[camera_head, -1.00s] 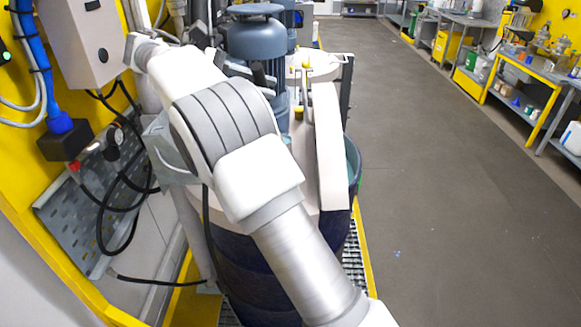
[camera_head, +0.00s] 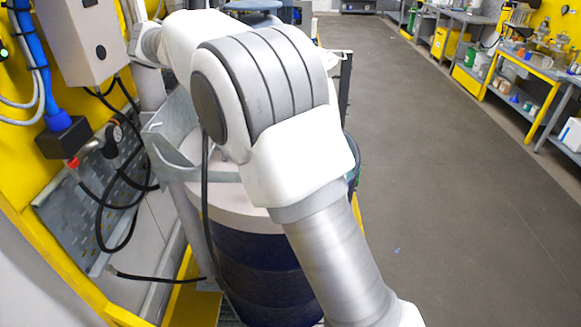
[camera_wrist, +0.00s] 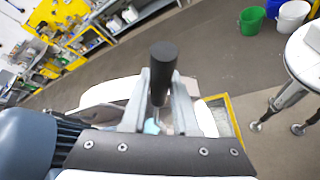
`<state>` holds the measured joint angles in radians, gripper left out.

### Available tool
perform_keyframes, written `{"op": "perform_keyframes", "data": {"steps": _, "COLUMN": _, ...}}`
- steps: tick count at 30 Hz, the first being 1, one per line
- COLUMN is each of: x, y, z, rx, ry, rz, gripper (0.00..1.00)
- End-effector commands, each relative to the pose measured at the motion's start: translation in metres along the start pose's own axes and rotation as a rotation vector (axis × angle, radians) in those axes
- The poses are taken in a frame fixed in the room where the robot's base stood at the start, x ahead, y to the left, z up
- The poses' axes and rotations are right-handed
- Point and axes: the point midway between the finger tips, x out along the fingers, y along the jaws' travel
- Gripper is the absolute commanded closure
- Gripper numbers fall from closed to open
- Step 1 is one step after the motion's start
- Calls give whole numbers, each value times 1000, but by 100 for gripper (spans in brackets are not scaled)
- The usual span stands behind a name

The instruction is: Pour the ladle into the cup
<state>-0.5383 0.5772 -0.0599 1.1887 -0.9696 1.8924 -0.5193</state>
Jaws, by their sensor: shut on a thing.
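In the wrist view my gripper (camera_wrist: 161,88) is shut on a black cylindrical handle (camera_wrist: 163,68), taken to be the ladle's. The handle stands up between the two grey fingers. A thin metal part runs down below it, and I cannot make out the ladle's bowl. A small light-blue patch (camera_wrist: 152,126) shows between the fingers; I cannot tell what it is. In the head view my arm hides my gripper and the ladle. I cannot make out the cup in either view.
A dark blue drum (camera_head: 262,270) with a pale lid stands under my arm. A grey metal bracket (camera_head: 175,140) is left of it. A blue-grey motor (camera_wrist: 28,145) is at left in the wrist view. A round white table (camera_wrist: 304,60) and green bucket (camera_wrist: 252,20) are right.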

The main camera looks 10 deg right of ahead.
Motion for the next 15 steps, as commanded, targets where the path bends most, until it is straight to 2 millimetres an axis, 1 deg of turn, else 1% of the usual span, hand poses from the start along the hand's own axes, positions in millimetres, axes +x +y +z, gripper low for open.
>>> {"op": "perform_keyframes", "data": {"steps": 15, "x": 5, "y": -4, "z": 1, "rx": 24, "ry": 20, "rz": 1, "gripper": 100}}
